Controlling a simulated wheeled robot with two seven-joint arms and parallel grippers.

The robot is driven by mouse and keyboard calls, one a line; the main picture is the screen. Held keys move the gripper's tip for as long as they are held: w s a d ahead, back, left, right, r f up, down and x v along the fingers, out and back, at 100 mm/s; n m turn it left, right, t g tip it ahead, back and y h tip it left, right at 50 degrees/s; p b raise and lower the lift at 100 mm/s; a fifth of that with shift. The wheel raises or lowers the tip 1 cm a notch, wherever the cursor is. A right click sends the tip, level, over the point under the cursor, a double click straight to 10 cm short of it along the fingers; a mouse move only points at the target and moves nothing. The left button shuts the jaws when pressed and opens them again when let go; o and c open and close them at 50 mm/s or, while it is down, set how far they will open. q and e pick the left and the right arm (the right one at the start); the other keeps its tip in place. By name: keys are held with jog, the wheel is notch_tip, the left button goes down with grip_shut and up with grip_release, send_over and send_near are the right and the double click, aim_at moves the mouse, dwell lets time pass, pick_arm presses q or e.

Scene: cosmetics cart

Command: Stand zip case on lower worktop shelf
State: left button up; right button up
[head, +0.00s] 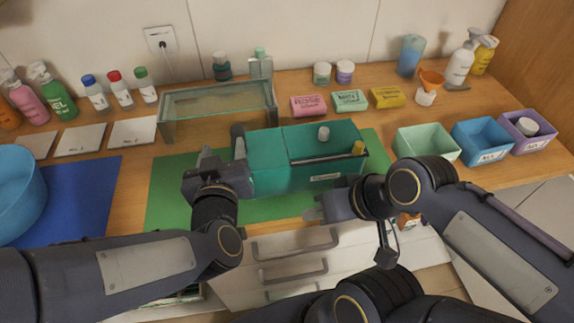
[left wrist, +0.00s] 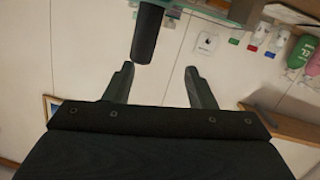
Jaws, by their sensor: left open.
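I cannot surely make out a zip case in either view. My left gripper (head: 218,160) is open and empty at the left end of a teal two-compartment box (head: 278,172). A dark round-ended upright object (head: 238,132) stands at that end of the box. In the left wrist view this dark object (left wrist: 148,36) shows just past the left fingertip, with clear space between the fingers. My right gripper (head: 313,208) is at the box's front right, and its jaw gap is unclear. A clear glass-like shelf (head: 218,98) stands on the worktop behind the box.
A green mat (head: 172,195) lies under the box. Pump bottles (head: 50,92) and capped bottles stand back left; three soap boxes (head: 349,100) lie behind the box. Open bins (head: 482,140) stand to the right. Drawers (head: 285,262) are below the front edge.

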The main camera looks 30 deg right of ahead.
aim_at(267, 154)
pick_arm(q)
jog(key=s+d+f+m+t+y, duration=0.1)
jog(key=s+d+f+t, duration=0.1)
jog(key=s+d, duration=0.1)
jog(key=x, duration=0.2)
jog(key=p+x, duration=0.1)
jog(key=x, duration=0.5)
jog(key=shift+a+r+p, duration=0.2)
jog(key=shift+a+p, duration=0.1)
jog(key=shift+a, duration=0.05)
jog(key=shift+c, duration=0.4)
grip_shut()
